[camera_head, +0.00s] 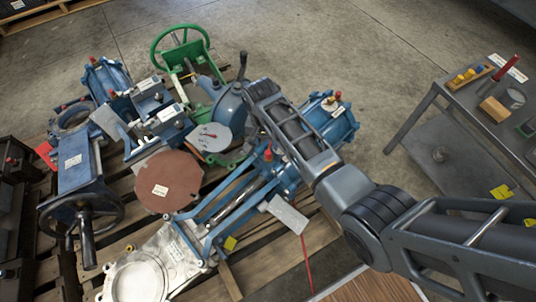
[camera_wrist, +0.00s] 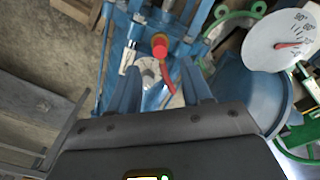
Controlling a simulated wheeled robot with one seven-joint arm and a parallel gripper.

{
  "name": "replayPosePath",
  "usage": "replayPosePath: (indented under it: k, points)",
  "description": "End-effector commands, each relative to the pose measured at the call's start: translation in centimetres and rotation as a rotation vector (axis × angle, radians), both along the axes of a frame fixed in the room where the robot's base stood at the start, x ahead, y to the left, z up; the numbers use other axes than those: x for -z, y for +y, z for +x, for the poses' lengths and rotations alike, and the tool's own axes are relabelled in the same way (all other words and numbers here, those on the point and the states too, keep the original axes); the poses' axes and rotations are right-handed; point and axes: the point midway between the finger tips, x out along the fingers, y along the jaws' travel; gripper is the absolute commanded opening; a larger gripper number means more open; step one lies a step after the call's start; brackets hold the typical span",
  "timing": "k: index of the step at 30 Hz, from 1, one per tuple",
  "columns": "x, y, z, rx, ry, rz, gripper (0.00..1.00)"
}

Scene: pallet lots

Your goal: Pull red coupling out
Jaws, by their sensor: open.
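The red coupling (camera_wrist: 159,46) shows in the wrist view as a small round red piece on a blue machine part, with a thin red strip (camera_wrist: 169,76) hanging below it. In the head view, what looks like the same red piece (camera_head: 268,153) is on the blue unit beside my arm. My gripper (camera_wrist: 161,84) is open, its two blue-grey fingers spread left and right of the strip. The coupling lies beyond the fingertips in the picture, and nothing is held. In the head view my arm hides the fingers.
The pallet (camera_head: 230,281) is crowded with blue valves, a green handwheel (camera_head: 180,46), a round dial plate (camera_head: 210,137) and a brown disc (camera_head: 169,181). Another red cap (camera_head: 338,94) tops a blue cylinder. A grey bench (camera_head: 455,92) stands right; open floor lies between.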

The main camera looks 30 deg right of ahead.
Motion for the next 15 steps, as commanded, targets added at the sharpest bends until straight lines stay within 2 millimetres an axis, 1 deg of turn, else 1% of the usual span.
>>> replayPosePath:
  k: [1, 15]
  points:
    - [0.8, 0.0, 0.0, 0.000, 0.000, 0.000, 0.49]
    - [6.2, -0.4, 0.1, 0.000, 0.001, 0.000, 0.49]
